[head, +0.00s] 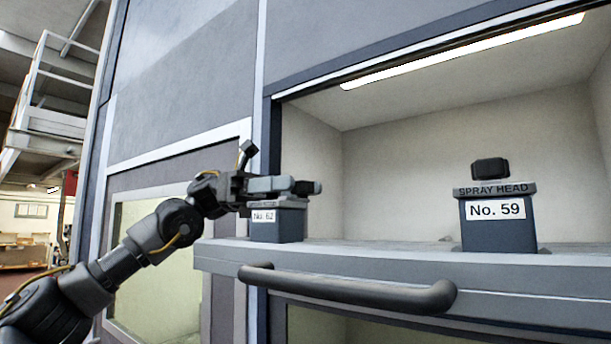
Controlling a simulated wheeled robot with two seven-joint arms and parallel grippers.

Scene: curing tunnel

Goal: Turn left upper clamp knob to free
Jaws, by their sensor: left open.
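My left gripper (308,187) reaches in from the left and is open. Its fingers lie level just above the top of a dark box (276,228) labelled No. 62, at the left end of the ledge. Any knob on top of this box is hidden by the fingers, and I cannot tell whether they touch one. On the right, a similar box (498,226) labelled SPRAY HEAD No. 59 carries a black knob (490,168) on its top; no gripper is near it. My right gripper is not in view.
Both boxes stand on a grey ledge (400,252) at the mouth of a lit, pale chamber (455,130). A thick dark handle bar (350,289) sticks out in front, below the ledge. The ledge between the boxes is clear.

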